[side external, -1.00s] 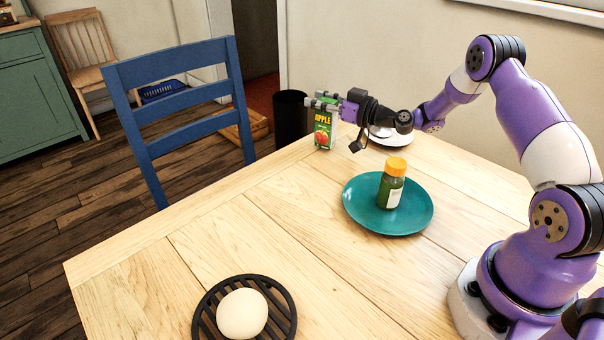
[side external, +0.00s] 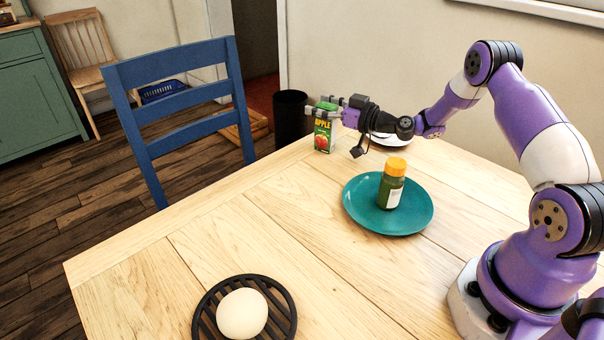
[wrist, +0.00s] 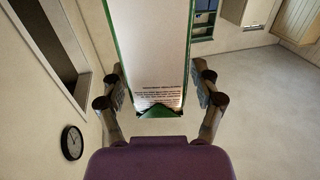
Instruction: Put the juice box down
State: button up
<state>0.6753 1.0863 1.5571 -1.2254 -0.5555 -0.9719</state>
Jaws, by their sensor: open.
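The green juice box (side external: 322,136), marked APPLE with a red apple picture, stands upright on the wooden table (side external: 285,220) near its far edge. My gripper (side external: 320,106) is at the upper part of the box, with its fingers spread on either side. In the wrist view the white, green-edged face of the juice box (wrist: 155,50) shows between the open fingers (wrist: 158,92), with a gap visible on each side. The fingers hide part of the box's top in the side view.
A teal plate (side external: 360,208) bearing a green jar with an orange lid (side external: 391,183) is in front of my gripper. A white dish (side external: 392,141) is partly hidden behind it. An egg (side external: 242,314) lies on a black trivet (side external: 286,300). A blue chair (side external: 185,133) stands left.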

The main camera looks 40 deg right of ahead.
aim_at(336, 109)
jog(key=v, duration=0.5)
jog(key=shift+s+d, duration=0.2)
jog(key=shift+s, duration=0.2)
jog(key=shift+o, duration=0.5)
jog(key=shift+s+d, duration=0.1)
jog(key=shift+s, duration=0.5)
